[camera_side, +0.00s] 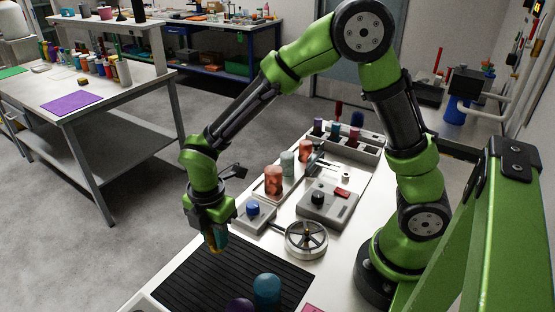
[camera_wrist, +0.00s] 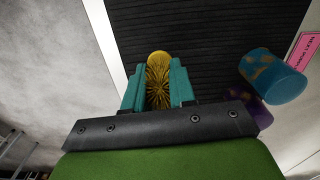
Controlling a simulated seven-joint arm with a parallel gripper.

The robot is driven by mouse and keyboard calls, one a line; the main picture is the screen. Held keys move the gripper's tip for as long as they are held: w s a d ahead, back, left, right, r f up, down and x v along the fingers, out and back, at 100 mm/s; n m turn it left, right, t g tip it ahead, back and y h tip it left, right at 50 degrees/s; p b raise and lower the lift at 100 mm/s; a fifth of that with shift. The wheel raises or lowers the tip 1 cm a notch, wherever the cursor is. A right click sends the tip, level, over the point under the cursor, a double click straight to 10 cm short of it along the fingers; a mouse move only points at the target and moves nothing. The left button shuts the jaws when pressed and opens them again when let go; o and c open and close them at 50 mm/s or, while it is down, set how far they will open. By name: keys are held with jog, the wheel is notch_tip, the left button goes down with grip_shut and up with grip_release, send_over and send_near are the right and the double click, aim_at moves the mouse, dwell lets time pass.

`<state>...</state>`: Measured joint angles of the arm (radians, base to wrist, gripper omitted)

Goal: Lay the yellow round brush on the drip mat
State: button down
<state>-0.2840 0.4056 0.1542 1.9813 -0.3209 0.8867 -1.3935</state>
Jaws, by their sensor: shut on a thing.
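The yellow round brush (camera_wrist: 159,82) is between the two teal fingers of my gripper (camera_wrist: 159,92), which is shut on it. In the side view my gripper (camera_side: 214,243) points down, with a bit of yellow showing at its tip. The black ribbed drip mat (camera_side: 232,283) lies on the white table below and to the right of my gripper. In the wrist view the drip mat (camera_wrist: 215,40) shows behind the brush. I cannot tell how far the brush is above it.
A blue cylinder (camera_side: 267,290) and a purple one (camera_side: 240,305) stand at the mat's near side. A spoked handwheel (camera_side: 306,240), a grey box with a blue knob (camera_side: 253,210) and a grey box with a black knob (camera_side: 327,203) stand beyond. The mat's middle is bare.

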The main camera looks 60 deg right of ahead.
jog(key=shift+f, duration=0.8)
jog(key=shift+f, duration=0.15)
jog(key=c, duration=0.9)
grip_release()
jog(key=shift+c, duration=0.2)
